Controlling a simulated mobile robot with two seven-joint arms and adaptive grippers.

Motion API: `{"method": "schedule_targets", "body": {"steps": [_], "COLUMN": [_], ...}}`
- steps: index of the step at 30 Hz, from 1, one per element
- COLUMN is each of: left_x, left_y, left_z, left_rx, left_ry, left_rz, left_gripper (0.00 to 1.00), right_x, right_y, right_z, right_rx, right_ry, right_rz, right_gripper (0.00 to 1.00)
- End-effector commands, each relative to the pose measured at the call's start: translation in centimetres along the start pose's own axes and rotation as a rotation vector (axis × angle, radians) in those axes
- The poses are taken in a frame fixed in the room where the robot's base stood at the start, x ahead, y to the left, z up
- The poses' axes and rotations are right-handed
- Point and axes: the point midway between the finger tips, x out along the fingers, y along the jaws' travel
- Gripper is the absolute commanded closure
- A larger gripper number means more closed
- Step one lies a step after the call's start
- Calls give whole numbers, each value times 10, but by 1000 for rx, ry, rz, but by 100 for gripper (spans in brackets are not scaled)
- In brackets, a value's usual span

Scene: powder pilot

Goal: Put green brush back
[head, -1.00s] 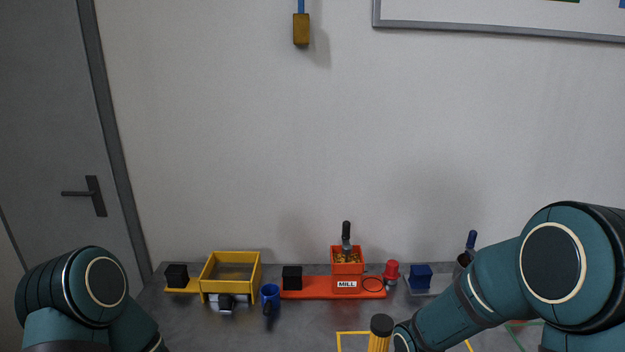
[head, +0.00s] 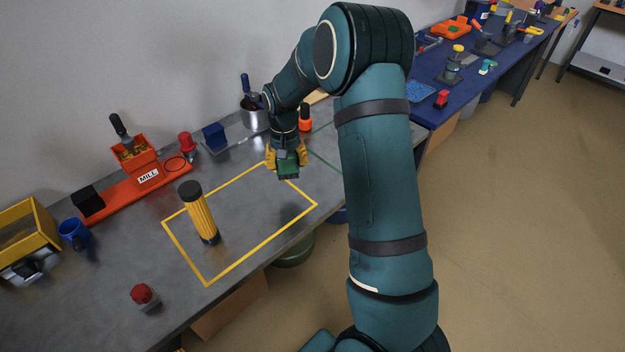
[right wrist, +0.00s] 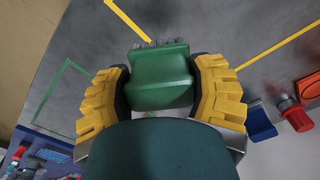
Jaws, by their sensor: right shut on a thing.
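The green brush (head: 288,167) is in my right gripper (head: 287,158), held above the grey table near the far right corner of the yellow taped rectangle. In the right wrist view the brush (right wrist: 160,78) sits between the yellow fingers of the right gripper (right wrist: 160,88), with its bristles along the far side. A green taped outline (head: 322,157) is on the table to the right, partly hidden behind my right arm; it also shows in the right wrist view (right wrist: 48,92). My left gripper is not in view.
A yellow ribbed cylinder (head: 199,215) stands inside the yellow rectangle (head: 259,246). An orange mill (head: 139,164), a red-capped item (head: 187,146), a blue block (head: 214,136) and a metal cup (head: 254,115) line the wall. A red button (head: 142,295) sits near the front.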

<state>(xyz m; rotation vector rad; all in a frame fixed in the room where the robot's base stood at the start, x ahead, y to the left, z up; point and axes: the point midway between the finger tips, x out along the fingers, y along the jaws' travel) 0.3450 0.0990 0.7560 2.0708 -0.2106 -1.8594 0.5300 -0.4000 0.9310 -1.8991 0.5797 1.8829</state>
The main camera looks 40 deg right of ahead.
Motion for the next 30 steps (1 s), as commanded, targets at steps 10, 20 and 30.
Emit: {"method": "schedule_targets", "body": {"steps": [10,20,30], "left_x": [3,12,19], "left_y": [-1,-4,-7], "left_z": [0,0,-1], "left_rx": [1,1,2], "left_ry": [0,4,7], "left_rz": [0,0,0], "left_gripper": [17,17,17], "right_x": [-24,18,56], "right_y": [74,78,77], "right_z": [-42,-43,-42], "right_rx": [191,200,199], "right_ry": [3,-1,0], "right_rz": [-7,-5,-6], "right_gripper": [84,84,84]}}
